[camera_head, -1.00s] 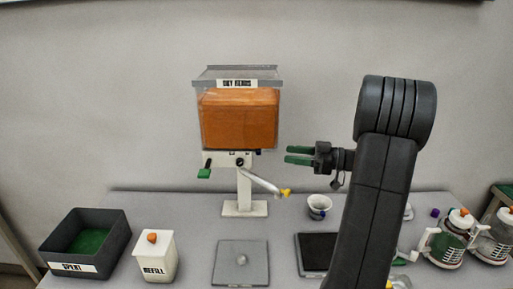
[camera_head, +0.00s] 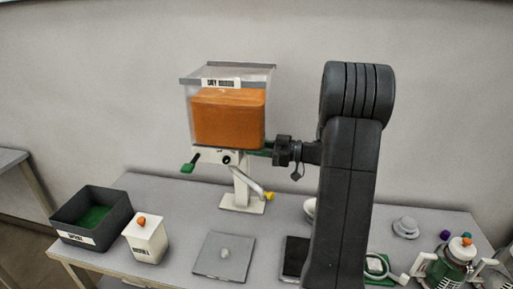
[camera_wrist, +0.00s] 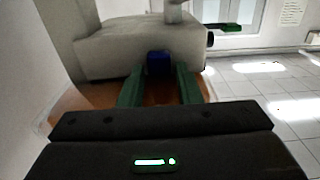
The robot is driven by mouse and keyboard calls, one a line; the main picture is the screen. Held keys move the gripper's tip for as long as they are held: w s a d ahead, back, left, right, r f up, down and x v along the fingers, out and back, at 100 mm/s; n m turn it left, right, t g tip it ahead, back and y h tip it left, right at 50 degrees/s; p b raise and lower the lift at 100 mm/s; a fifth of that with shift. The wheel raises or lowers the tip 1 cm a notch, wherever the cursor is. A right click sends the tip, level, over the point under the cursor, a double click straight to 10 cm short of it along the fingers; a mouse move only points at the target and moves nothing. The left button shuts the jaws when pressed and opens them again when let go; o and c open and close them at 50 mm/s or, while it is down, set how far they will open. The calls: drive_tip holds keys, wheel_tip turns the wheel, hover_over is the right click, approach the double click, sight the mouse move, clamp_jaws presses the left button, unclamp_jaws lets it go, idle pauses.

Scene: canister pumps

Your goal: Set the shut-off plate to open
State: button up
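The dispenser stands at the back of the table, with a clear hopper (camera_head: 228,115) of orange contents above a white body (camera_head: 212,157). In the wrist view a small blue tab (camera_wrist: 158,63) sits on the white body (camera_wrist: 115,50); it appears to be the end of the shut-off plate. My gripper (camera_head: 262,149) is at the right side of the dispenser, just under the hopper. Its green fingers (camera_wrist: 159,80) are open, one each side of the blue tab, with gaps visible. In the head view the tab is hidden by the gripper.
A green-handled lever (camera_head: 188,166) sticks out left of the body, and a spout with a yellow tip (camera_head: 268,196) slants down right. A dark bin (camera_head: 118,208), white refill box (camera_head: 147,238) and grey plate (camera_head: 224,257) are in front. Jugs (camera_head: 447,265) stand at right.

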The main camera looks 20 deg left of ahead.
clamp_jaws()
drive_tip(key=shift+d, duration=0.1)
drive_tip(key=b+v, duration=0.3)
drive_tip(key=shift+b, duration=0.4)
drive_tip(key=shift+o, duration=1.9)
unclamp_jaws()
drive_tip(key=shift+d, duration=0.15)
